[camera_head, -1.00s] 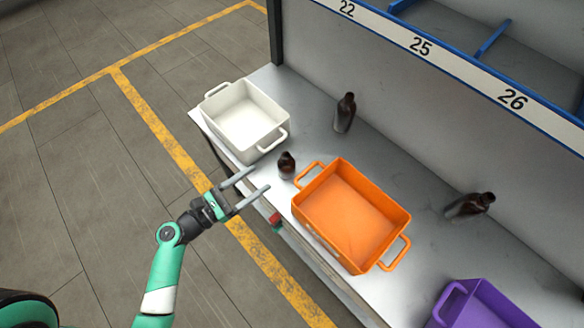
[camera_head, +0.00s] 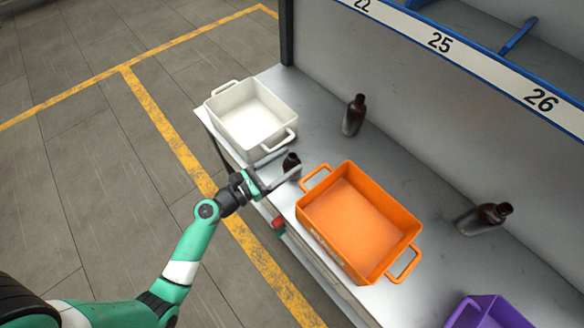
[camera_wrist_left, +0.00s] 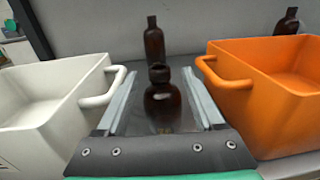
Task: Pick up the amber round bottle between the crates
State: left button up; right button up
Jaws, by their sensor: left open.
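The small dark amber round bottle (camera_head: 291,165) stands upright on the grey counter between the white crate (camera_head: 221,133) and the orange crate (camera_head: 318,235). My left gripper (camera_head: 293,159) is open, with one finger on each side of the bottle near the fingertips. In the left wrist view the bottle (camera_wrist_left: 163,103) is upright between the two fingers, with a gap visible on both sides. Its lower part is close to the gripper's front plate in that view. My right gripper is not in view.
A taller dark bottle (camera_head: 354,115) stands behind near the wall. Another dark bottle (camera_head: 483,219) is at the right behind the orange crate. A purple crate (camera_head: 490,312) is at the lower right. The crate handles lie close to both left fingers.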

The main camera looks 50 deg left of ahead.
pick_arm(q)
jog(key=shift+w+d, duration=0.1)
jog(key=shift+w, duration=1.1)
grip_shut()
jog(key=shift+r, duration=0.1)
